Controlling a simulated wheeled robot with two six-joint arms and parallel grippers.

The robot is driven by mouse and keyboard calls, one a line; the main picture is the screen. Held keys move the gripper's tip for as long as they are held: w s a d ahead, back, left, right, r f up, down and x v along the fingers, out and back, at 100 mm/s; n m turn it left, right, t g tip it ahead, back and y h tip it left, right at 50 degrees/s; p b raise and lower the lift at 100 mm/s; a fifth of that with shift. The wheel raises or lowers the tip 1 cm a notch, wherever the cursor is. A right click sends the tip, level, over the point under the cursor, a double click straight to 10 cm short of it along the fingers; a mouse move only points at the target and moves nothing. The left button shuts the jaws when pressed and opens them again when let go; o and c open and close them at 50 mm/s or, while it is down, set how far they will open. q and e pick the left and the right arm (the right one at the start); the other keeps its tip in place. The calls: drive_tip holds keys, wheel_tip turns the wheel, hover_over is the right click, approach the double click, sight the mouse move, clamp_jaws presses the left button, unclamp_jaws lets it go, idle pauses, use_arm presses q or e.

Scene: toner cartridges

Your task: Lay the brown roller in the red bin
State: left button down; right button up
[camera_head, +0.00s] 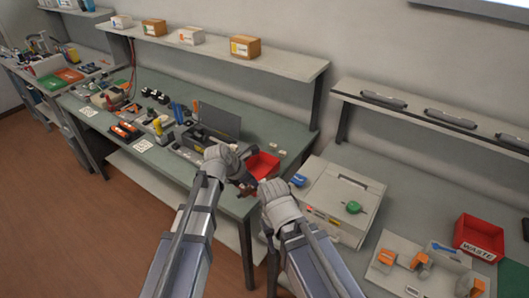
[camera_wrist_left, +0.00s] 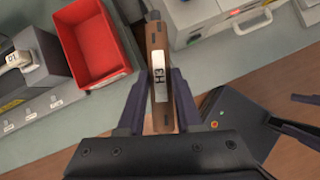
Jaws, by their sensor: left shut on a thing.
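The brown roller (camera_wrist_left: 157,42) has a white label reading H3. My left gripper (camera_wrist_left: 160,88) is shut on it, with one finger on each side. In the left wrist view the red bin (camera_wrist_left: 117,78) lies just left of the roller, and its visible inside looks empty. In the head view the red bin (camera_head: 265,163) sits near the right end of the green-grey bench, with my left gripper (camera_head: 241,186) at its near side. My right gripper (camera_head: 262,190) is close by on the right. Its fingers show apart at the right edge of the left wrist view, with nothing visible between them.
A second red bin marked WASTE (camera_head: 480,240) stands far right. A pale printer-like box (camera_head: 340,190) with a green item on top is right of my grippers. A dark-grey machine (camera_head: 210,125) and several small parts crowd the bench to the left.

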use_arm(q)
drive_tip(key=w+n+t+y, duration=0.1)
drive_tip(key=w+n, duration=0.2)
drive_tip(key=w, duration=1.5)
drive_tip(key=shift+w+n+t+y, duration=0.25)
drive_tip(key=shift+n+t+y, duration=0.05)
drive_tip(key=shift+n, duration=0.1)
drive_tip(key=shift+f, duration=0.15)
wheel_tip(320, 180, down, 7)
drive_tip(key=b, duration=0.7)
drive_tip(key=c, duration=0.5)
unclamp_jaws()
drive_tip(key=shift+s+a, duration=0.1)
